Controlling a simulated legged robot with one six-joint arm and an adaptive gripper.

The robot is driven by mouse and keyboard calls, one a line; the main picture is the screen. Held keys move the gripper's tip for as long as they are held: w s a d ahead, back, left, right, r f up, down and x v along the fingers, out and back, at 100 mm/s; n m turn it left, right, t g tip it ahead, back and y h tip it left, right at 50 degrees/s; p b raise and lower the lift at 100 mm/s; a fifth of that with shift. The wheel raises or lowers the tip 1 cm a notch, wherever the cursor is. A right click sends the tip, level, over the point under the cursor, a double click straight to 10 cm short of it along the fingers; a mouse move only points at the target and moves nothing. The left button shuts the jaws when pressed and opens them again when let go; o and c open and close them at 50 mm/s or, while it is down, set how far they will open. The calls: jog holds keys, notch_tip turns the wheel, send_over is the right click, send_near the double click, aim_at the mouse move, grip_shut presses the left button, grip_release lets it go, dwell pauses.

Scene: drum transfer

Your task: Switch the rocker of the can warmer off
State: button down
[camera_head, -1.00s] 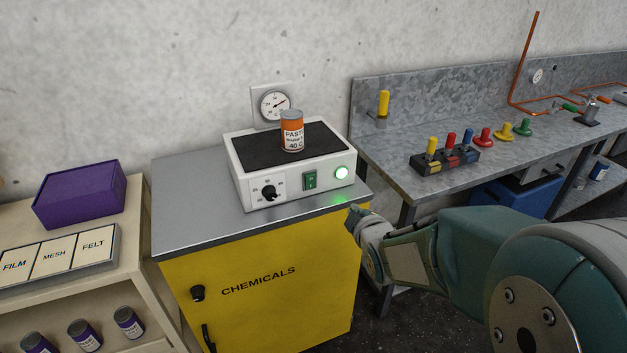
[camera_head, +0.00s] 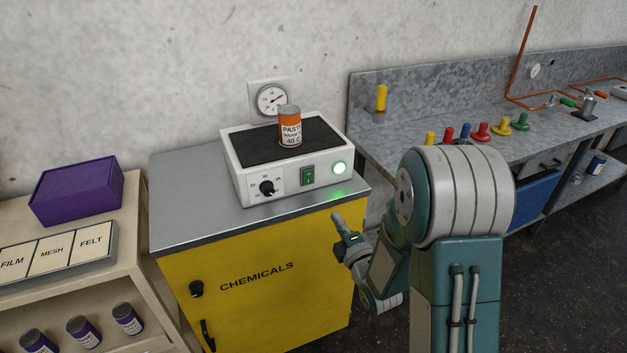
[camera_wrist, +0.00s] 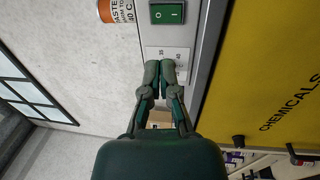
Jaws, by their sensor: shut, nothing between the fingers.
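The can warmer (camera_head: 240,178) is a white box with a dark top, on the yellow cabinet. Its green rocker (camera_head: 308,175) sits on the front panel between a black dial (camera_head: 267,188) and a glowing green lamp (camera_head: 340,168). An orange-topped paste can (camera_head: 290,128) stands on the warmer. The rocker also shows in the wrist view (camera_wrist: 167,13), with I and O marks, beyond my fingertips. My gripper (camera_head: 337,217) is shut and empty, in front of the cabinet's right side, apart from the warmer. In the wrist view my fingers (camera_wrist: 160,66) cover the dial.
The yellow chemicals cabinet (camera_head: 262,300) has a grey top with bare room before the warmer. A round gauge (camera_head: 271,98) is on the wall behind. A shelf with a purple box (camera_head: 78,190) stands left. A metal workbench (camera_head: 385,150) stands right.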

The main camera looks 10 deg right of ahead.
aim_at(310, 174)
jog(key=x, duration=1.4)
jog(key=shift+w+a+r, duration=0.1)
jog(key=shift+w+r, duration=0.1)
jog(key=shift+r, duration=0.05)
jog(key=shift+g, duration=0.3)
